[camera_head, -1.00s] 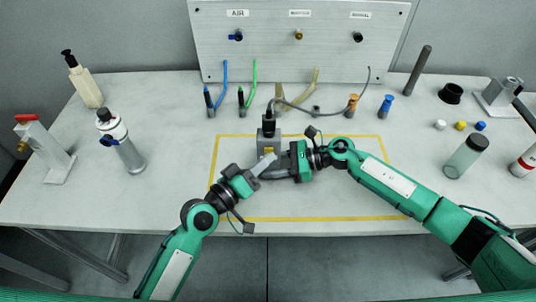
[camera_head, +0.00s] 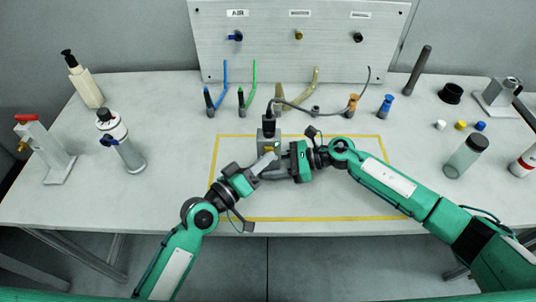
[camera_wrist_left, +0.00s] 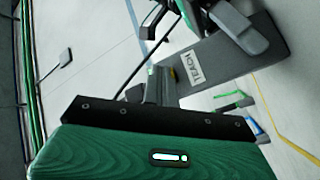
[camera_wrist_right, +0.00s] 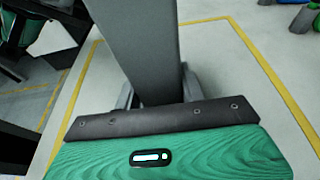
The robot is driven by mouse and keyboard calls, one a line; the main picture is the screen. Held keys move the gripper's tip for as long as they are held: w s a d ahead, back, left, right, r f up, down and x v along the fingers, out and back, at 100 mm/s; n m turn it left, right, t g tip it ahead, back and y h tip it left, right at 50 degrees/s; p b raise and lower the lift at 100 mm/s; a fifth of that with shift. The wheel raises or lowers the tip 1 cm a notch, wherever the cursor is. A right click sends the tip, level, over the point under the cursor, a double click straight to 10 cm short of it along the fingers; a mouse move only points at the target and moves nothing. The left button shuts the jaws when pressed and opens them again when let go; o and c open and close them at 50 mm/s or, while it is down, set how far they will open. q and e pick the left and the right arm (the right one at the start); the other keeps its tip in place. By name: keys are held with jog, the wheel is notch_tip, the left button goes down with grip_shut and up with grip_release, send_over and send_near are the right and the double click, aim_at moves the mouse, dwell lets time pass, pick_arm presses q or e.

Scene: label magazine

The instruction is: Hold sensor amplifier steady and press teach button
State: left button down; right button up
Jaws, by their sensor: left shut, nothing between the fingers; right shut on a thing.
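The sensor amplifier (camera_head: 268,128) is a dark upright unit on a grey block, standing at the back of the yellow-outlined area. In the left wrist view, a grey block (camera_wrist_left: 222,62) carries a white TEACH label. My right gripper (camera_head: 284,160) is shut on the grey body from the right; in the right wrist view, a grey post (camera_wrist_right: 150,55) rises between its fingers. My left gripper (camera_head: 268,161) is shut and empty, its tip at the amplifier's lower front. A small green spot shows there. The teach button itself is hidden, and I cannot tell whether the tip touches it.
A grey cable (camera_head: 300,104) runs from the amplifier to the back right. Blue and green tubes and fittings stand behind it, before an upright panel (camera_head: 300,60). Bottles stand at both sides.

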pick_arm(q)
jog(key=shift+s, duration=0.65)
jog(key=shift+s, duration=0.1)
jog(key=s, duration=0.5)
jog(key=shift+s, duration=0.4)
pick_arm(e)
jog(key=o, duration=0.8)
jog(key=shift+o, duration=0.2)
